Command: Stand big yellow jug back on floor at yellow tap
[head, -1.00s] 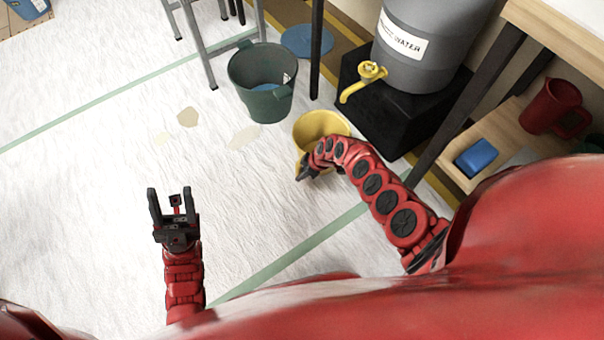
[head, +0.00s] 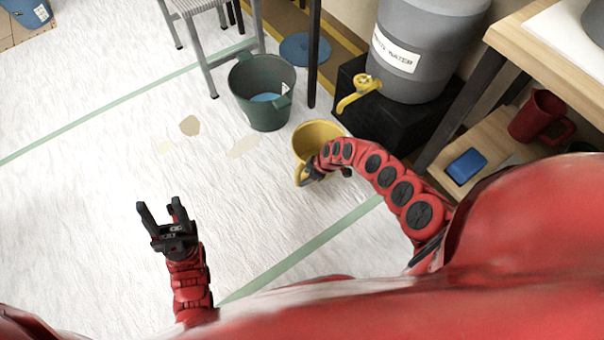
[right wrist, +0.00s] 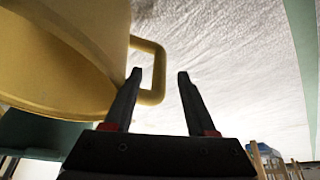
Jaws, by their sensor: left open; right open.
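The big yellow jug (head: 312,134) is on the floor in the head view, mouth up, just left of the black stand. The yellow tap (head: 360,92) is on the grey water barrel, up and right of the jug. My right gripper (head: 314,174) is open at the jug's near side, by its handle, partly hidden by my arm. In the right wrist view the jug (right wrist: 70,60) fills the upper left, and its handle (right wrist: 158,72) shows between the open fingers (right wrist: 156,80). Contact cannot be told. My left gripper (head: 160,212) is open and empty over bare floor.
A dark green bucket (head: 262,100) stands behind and left of the jug. The black stand (head: 385,125) bears the grey barrel (head: 425,40). A low wooden shelf at right holds a red jug (head: 540,115) and a blue item (head: 466,166). Floor at left is free.

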